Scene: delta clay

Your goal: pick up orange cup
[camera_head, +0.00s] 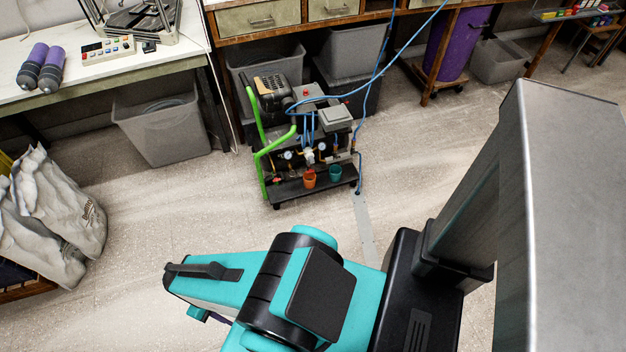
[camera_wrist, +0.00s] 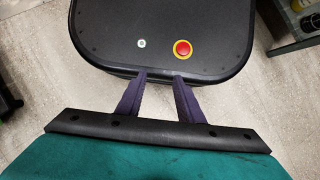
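A small orange cup (camera_head: 309,179) stands on the low black front shelf of a wheeled equipment cart (camera_head: 288,190) in the head view. A teal cup (camera_head: 335,173) stands to its right on the same shelf. My gripper (camera_wrist: 161,76) shows in the wrist view as two purple fingers with a gap between them, open and empty. It is over a black rounded surface with a red button, which looks like my own base. The gripper is well apart from the cart. I cannot make out the orange cup in the wrist view.
Green pipes (camera_head: 261,150) edge the cart's left side, and a blue hose (camera_head: 359,170) hangs at its right. A grey bin (camera_head: 165,130) and sacks (camera_head: 60,215) are at the left. The floor (camera_head: 180,205) before the cart is clear.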

